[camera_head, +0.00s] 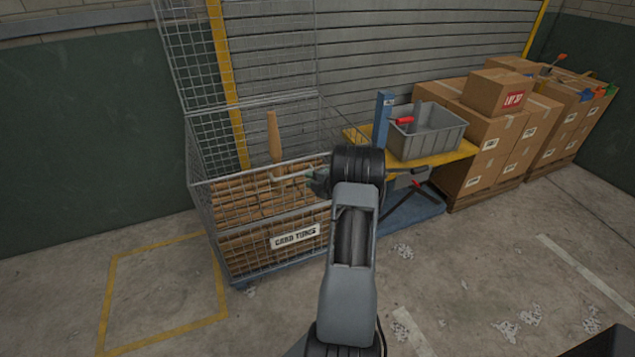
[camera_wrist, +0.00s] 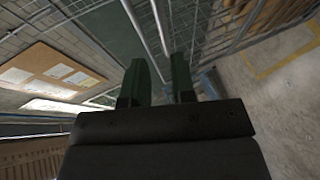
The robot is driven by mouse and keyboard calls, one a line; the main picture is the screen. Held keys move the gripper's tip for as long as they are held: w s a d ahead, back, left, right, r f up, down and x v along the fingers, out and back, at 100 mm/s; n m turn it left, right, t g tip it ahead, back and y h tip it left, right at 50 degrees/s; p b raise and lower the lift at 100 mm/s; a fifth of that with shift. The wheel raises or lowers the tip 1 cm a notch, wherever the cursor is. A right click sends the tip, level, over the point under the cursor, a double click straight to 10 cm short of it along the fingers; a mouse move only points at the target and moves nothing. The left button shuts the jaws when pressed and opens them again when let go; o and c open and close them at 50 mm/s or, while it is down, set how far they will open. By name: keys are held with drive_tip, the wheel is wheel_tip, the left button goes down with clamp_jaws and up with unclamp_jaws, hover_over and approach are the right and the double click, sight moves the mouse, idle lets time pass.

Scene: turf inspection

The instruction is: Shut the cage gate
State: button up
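The wire cage (camera_head: 203,222) stands left of centre in the head view, with a "CARD TUBES" label on its front. It is filled with brown card tubes, and one tube (camera_head: 273,135) stands up out of it. A wire mesh panel (camera_head: 188,60) rises above its back left; I cannot tell surely whether this is the gate. My gripper (camera_head: 318,182) is at the cage's top right front, partly hidden by my arm. In the wrist view my gripper's two green fingers (camera_wrist: 160,82) are apart. Pale metal bars (camera_wrist: 160,30) run beyond them; contact is unclear.
Stacked cartons (camera_head: 490,130) are further right. A yellow floor outline (camera_head: 112,290) lies at left. The floor in front is open, with scattered paper scraps (camera_head: 402,251).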

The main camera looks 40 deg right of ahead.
drive_tip(key=shift+v, duration=1.7)
drive_tip(key=shift+f, duration=0.15)
drive_tip(key=s+a+n+g+y+p, duration=0.1)
drive_tip(key=s+a+n+g+y, duration=0.25)
drive_tip(key=a+n, duration=0.7)
drive_tip(key=s+a+n+g+y, duration=0.2)
drive_tip(key=s+a+n+g, duration=0.3)
drive_tip(key=n, duration=1)
drive_tip(key=s+a+r+n+g+h+p, duration=0.1)
drive_tip(key=s+a+r+n+h+p, duration=0.2)
drive_tip(key=a+r+n, duration=0.8)
drive_tip(key=s+a+r+n+g+h+p, duration=0.1)
drive_tip(key=s+a+r+n+h+p, duration=0.2)
drive_tip(key=s+a+r+n, duration=0.5)
drive_tip(key=a+r+n, duration=0.2)
drive_tip(key=a+n, duration=0.1)
drive_tip(key=n, duration=0.7)
drive_tip(key=shift+r+n, duration=0.35)
